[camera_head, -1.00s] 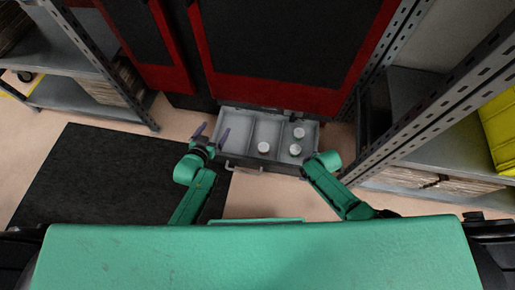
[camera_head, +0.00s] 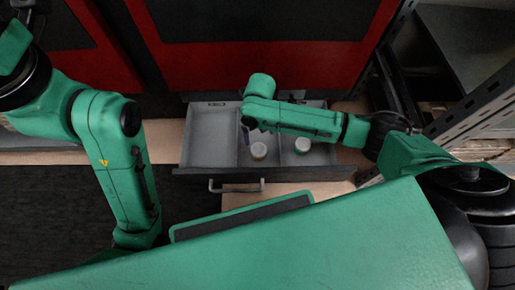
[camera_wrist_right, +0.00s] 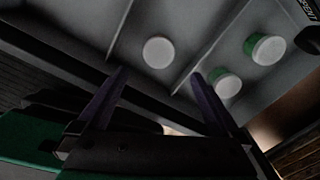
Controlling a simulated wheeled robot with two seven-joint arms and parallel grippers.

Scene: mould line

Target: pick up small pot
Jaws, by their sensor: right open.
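Round, white-lidded pots stand in an open grey drawer (camera_head: 212,141). One pot (camera_head: 258,151) is alone in the middle compartment; it also shows in the right wrist view (camera_wrist_right: 158,52). A green-sided pot (camera_head: 302,146) is in the right compartment. The right wrist view shows two green-sided pots there, one nearer (camera_wrist_right: 226,86) and one farther (camera_wrist_right: 268,48). My right gripper (camera_wrist_right: 158,73) is open and empty, its purple fingers pointing towards the lone pot, apart from it. In the head view my right arm hides part of the drawer. My left gripper is out of sight.
The drawer sits below a red and black cabinet (camera_head: 255,65), with a handle (camera_head: 237,187) on its front. Its left compartment looks empty. A metal shelf rack (camera_head: 470,115) stands close on the right. A dark mat (camera_head: 45,215) lies on the floor at left.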

